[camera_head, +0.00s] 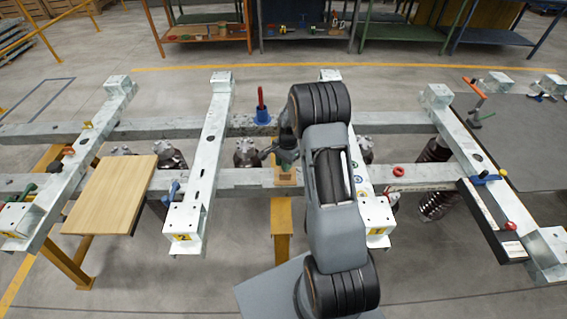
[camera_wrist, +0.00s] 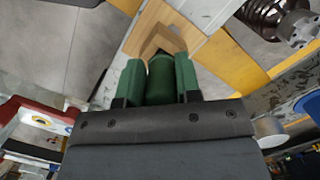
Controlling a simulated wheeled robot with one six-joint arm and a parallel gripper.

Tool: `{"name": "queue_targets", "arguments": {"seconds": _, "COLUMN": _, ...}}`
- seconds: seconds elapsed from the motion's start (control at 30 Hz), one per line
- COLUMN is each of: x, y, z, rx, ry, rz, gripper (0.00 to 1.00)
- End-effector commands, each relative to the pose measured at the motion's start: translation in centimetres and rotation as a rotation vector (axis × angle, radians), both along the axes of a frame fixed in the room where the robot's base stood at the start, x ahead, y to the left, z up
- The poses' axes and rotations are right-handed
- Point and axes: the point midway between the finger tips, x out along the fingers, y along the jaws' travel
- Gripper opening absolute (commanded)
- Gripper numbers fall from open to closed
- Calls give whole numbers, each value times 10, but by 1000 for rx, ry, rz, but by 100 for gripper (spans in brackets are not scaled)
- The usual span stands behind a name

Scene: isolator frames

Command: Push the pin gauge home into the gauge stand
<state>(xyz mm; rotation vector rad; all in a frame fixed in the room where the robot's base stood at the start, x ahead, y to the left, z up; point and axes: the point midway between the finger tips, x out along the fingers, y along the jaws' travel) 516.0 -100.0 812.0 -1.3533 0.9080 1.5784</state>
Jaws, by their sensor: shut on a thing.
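My gripper (camera_wrist: 158,82) has green fingers closed on a dark green cylinder, which I take to be the pin gauge (camera_wrist: 161,76). In the head view my gripper (camera_head: 284,156) is beside my arm, pointing down over a small wooden block, which I take to be the gauge stand (camera_head: 291,179). The block also shows in the wrist view (camera_wrist: 151,42), just beyond the fingertips, with a raised wooden part at the cylinder's far end. I cannot tell how deep the cylinder sits in it; the fingers and my wrist hide part of the contact.
The block stands on a galvanised steel frame (camera_head: 225,180). A red pin in a blue holder (camera_head: 262,116) stands behind it. A wooden board (camera_head: 112,194) lies at left. A red ring (camera_head: 398,171) lies on the rail at right. Dark insulators hang below the rails.

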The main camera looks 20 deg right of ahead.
Motion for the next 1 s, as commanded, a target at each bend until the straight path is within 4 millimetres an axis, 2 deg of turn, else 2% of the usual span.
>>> {"name": "queue_targets", "arguments": {"seconds": 0.47, "x": 0, "y": 0, "z": -12, "rx": -1, "ry": -1, "rz": 0, "gripper": 9}}
{"name": "queue_targets", "arguments": {"seconds": 0.5, "x": 0, "y": 0, "z": -11, "rx": -1, "ry": -1, "rz": 0, "gripper": 34}}
{"name": "queue_targets", "arguments": {"seconds": 0.8, "x": 0, "y": 0, "z": -11, "rx": 0, "ry": -1, "rz": 0, "gripper": 61}}
{"name": "queue_targets", "arguments": {"seconds": 1.0, "x": 0, "y": 0, "z": -11, "rx": 0, "ry": 0, "rz": 0, "gripper": 61}}
